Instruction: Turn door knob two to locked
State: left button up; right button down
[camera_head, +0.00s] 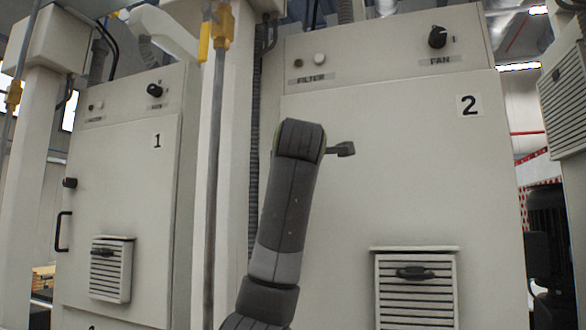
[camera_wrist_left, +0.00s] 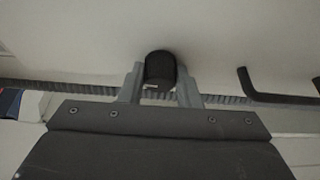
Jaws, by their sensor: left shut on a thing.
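Cabinet two's door (camera_head: 400,170) bears a "2" label (camera_head: 469,105) and stands shut in the head view. My left arm reaches up in front of this door's left side and hides the knob and my left gripper there. In the left wrist view the black door knob (camera_wrist_left: 160,66), with a small light mark on it, sits between the two grey fingers of my left gripper (camera_wrist_left: 160,82). The fingers are shut on it, one on each side. My right gripper is in neither view.
A black bar handle (camera_wrist_left: 275,97) sticks out right of the knob in the wrist view. Cabinet two has a fan switch (camera_head: 437,37), a filter button (camera_head: 320,59) and a louvred vent (camera_head: 416,295). Cabinet one (camera_head: 125,210) and a vertical pipe (camera_head: 213,190) stand to the left.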

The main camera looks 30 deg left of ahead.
pick_arm(q)
jog(key=o, duration=1)
jog(key=b+v, duration=0.7)
jog(key=v, duration=1)
jog(key=shift+s+d+r, duration=0.1)
jog(key=shift+s+d, duration=0.05)
jog(key=shift+s, duration=0.05)
